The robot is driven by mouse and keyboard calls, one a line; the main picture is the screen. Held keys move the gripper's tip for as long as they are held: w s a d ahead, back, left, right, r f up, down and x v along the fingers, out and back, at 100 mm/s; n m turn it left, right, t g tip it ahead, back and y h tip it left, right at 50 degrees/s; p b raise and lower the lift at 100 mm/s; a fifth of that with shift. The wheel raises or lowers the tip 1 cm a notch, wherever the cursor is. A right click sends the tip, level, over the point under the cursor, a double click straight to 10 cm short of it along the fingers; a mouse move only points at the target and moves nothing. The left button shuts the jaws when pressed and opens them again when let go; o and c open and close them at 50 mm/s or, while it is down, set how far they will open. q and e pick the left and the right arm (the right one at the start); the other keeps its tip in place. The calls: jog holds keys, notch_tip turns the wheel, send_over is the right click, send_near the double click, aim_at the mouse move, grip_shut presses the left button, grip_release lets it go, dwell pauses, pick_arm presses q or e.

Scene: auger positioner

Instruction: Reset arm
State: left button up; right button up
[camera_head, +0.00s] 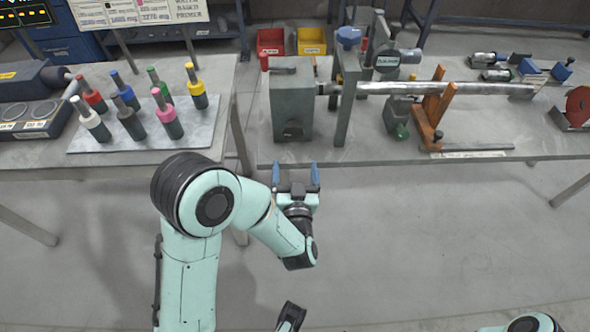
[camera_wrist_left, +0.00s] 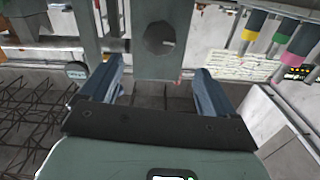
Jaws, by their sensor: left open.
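My left gripper (camera_head: 296,174) is open and empty, with its two blue fingers apart, in front of the table edge below the grey block. The left wrist view shows the same open fingers (camera_wrist_left: 159,80), with nothing between them. A grey block (camera_head: 292,103) stands on the right table. A long metal rod (camera_head: 455,88) runs right from it, past a grey upright plate (camera_head: 345,98) and an orange stand (camera_head: 434,108).
The left table holds a pale board (camera_head: 150,133) with several colour-topped cylinders and a dark machine (camera_head: 30,105). Red (camera_head: 271,45) and yellow (camera_head: 311,41) bins stand behind the block. A red disc (camera_head: 578,105) is at far right. The floor before the right table is clear.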

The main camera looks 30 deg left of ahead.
pick_arm(q)
jog(key=shift+f, duration=0.1)
jog(key=s+d+f+m+g+h, duration=0.1)
jog(key=s+d+f+g+h, duration=0.2)
jog(key=f, duration=0.8)
jog(key=s+f+m+g+h, duration=0.1)
jog(key=f+g+h, duration=0.25)
jog(key=f, duration=0.65)
jog(key=s+d+f+g+h, duration=0.3)
jog(key=s+f, duration=0.6)
jog(key=s+d+f+n+g+h+p, duration=0.1)
jog(key=s+d+f+g+h, duration=0.15)
jog(key=s, duration=0.45)
jog(key=s+d+f+g+h+p, duration=0.15)
jog(key=s+g, duration=0.25)
jog(key=s, duration=0.4)
notch_tip(320, 180, up, 10)
jog(key=w+p, duration=0.2)
jog(key=p, duration=0.8)
jog(key=shift+d, duration=0.2)
pick_arm(e)
notch_tip(320, 180, up, 12)
jog(key=shift+w+g, duration=0.3)
jog(key=shift+w, duration=0.1)
pick_arm(q)
jog(key=shift+s, duration=0.1)
pick_arm(e)
jog(key=shift+s, duration=0.1)
